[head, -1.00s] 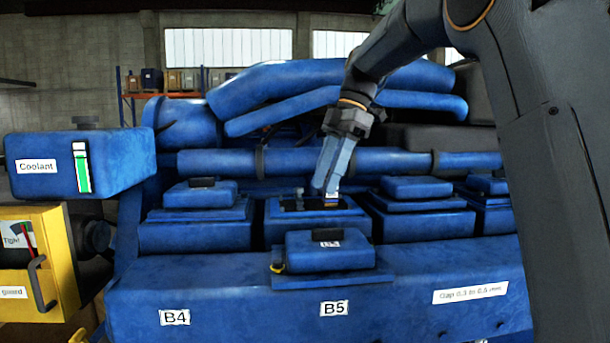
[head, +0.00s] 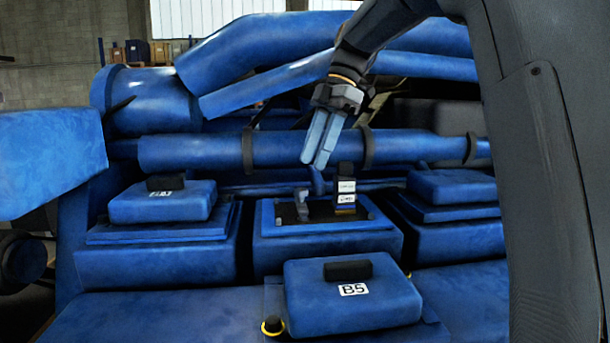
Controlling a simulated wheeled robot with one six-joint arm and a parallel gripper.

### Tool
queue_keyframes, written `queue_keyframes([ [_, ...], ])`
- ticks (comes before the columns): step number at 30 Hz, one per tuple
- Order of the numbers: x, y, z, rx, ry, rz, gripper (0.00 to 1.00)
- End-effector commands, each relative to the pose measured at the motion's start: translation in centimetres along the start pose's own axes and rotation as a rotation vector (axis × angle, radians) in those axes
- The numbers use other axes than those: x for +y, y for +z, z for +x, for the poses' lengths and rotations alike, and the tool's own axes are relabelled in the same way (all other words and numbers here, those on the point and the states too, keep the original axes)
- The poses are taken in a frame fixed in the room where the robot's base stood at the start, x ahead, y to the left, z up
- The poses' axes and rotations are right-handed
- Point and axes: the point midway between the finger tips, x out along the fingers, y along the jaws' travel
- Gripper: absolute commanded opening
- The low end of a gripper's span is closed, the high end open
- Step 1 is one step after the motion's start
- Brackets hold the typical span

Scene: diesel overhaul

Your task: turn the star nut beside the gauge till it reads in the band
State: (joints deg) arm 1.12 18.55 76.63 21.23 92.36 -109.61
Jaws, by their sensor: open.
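The gauge (head: 346,192) is a small dark upright block with white labels, standing in the open top of the middle blue housing (head: 325,244). Its reading is too small to make out. A small grey knobbed piece (head: 302,205), which looks like the star nut, stands just left of the gauge on the dark opening. My gripper (head: 315,163) hangs above and slightly left of the gauge, fingers pointing down. Its fingers are slightly apart with nothing between them, and clear of both pieces.
A blue cover marked B5 (head: 350,305) lies on the ledge in front of the open housing. Closed housings with covers stand left (head: 162,205) and right (head: 452,189). A thick blue pipe (head: 200,152) crosses behind my gripper. A yellow-ringed knob (head: 272,326) sits beside the B5 cover.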

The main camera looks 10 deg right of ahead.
Motion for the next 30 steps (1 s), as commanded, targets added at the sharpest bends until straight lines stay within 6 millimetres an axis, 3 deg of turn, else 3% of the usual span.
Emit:
queue_keyframes([
  [12,-0.1,-0.3,5.5,0.0,-0.003,-0.003,0.42],
  [23,0.0,-0.2,6.2,0.0,-0.002,-0.004,0.42],
  [30,0.0,-0.2,6.2,0.0,-0.002,-0.004,0.01],
])
